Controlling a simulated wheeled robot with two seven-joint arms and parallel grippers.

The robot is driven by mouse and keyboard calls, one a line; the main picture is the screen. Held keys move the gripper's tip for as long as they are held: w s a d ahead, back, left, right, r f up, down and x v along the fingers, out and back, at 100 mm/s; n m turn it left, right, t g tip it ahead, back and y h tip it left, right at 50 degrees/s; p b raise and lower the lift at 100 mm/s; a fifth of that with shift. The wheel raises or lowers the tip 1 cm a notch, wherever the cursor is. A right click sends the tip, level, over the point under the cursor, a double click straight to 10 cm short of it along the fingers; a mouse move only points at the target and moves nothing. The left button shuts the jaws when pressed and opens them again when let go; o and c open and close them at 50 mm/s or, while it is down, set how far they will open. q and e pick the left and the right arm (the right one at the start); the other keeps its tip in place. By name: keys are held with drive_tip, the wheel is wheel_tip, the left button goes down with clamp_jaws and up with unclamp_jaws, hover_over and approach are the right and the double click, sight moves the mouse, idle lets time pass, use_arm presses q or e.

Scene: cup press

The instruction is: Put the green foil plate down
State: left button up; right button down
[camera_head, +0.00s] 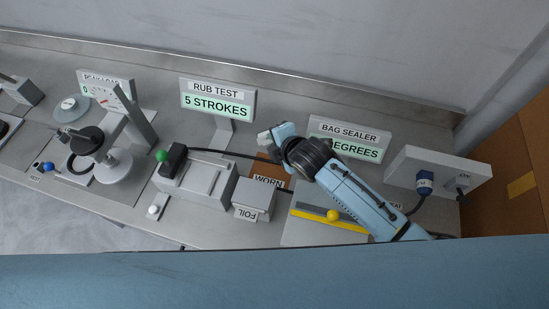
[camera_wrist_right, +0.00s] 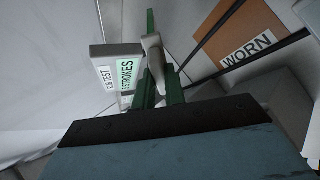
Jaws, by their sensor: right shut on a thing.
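My right gripper (camera_head: 266,138) reaches in from the lower right and hangs near the middle of the bench, between the rub tester and the bag sealer. In the right wrist view dark green strips (camera_wrist_right: 150,22) and a pale piece (camera_wrist_right: 154,44) show at the jaws. I take the green to be the foil plate, held nearly edge-on; its full outline is hidden. In the head view no green of the plate can be made out at the fingertips. My left gripper is not in view.
The rub tester (camera_head: 198,178) with a green knob is left, the bag sealer (camera_head: 300,229) right. Signs reading RUB TEST (camera_head: 217,100) and BAG SEALER (camera_head: 335,133) stand behind.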

drive_tip(key=shift+f+b, duration=3.35)
drive_tip(key=shift+f, duration=1.4)
drive_tip(key=c, duration=1.6)
unclamp_jaws()
